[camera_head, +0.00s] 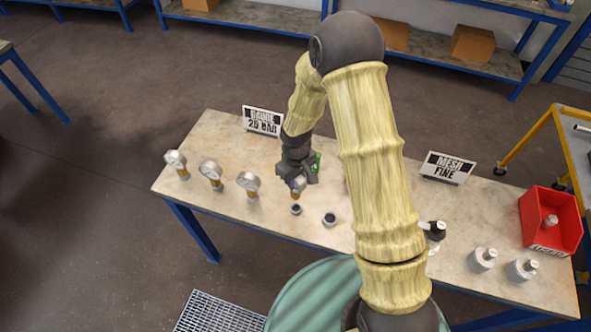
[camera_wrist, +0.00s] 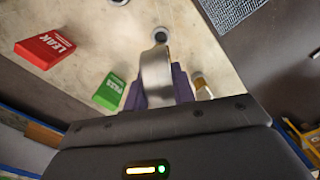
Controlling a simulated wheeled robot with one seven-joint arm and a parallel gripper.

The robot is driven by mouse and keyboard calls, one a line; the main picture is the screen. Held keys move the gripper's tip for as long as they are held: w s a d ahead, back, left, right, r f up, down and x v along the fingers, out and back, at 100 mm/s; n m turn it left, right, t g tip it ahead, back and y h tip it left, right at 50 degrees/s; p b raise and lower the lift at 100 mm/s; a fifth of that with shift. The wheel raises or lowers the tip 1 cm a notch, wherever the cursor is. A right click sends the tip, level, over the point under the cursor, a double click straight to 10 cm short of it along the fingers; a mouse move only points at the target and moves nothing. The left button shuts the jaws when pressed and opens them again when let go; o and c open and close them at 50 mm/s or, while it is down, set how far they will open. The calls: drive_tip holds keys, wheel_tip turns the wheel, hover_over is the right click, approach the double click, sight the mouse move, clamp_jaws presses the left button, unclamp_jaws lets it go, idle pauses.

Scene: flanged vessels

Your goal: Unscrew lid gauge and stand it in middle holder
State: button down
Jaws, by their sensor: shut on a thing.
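My gripper (camera_head: 297,176) is shut on a gauge and holds it above the table. The gauge's silver body (camera_wrist: 155,76) sits between purple fingers in the wrist view. My arm hides the table further right.
Three gauges (camera_head: 211,173) stand at the table's left. A green box (camera_wrist: 108,91) and a red LEAK box (camera_wrist: 45,50) lie near my gripper. Signs (camera_head: 262,121) stand at the back. Grey-white fittings (camera_head: 483,259) and a red bin (camera_head: 550,222) are at the right.

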sight(296, 190)
drive_tip(key=shift+w, duration=0.1)
drive_tip(key=shift+s, duration=0.4)
drive_tip(key=shift+f+b, duration=0.3)
drive_tip(key=shift+b, duration=0.05)
drive_tip(key=shift+w+f+b, duration=0.1)
drive_tip(key=shift+f+b, duration=1.55)
drive_tip(key=shift+f, duration=0.55)
drive_tip(key=shift+w+d, duration=0.1)
drive_tip(key=shift+w, duration=0.05)
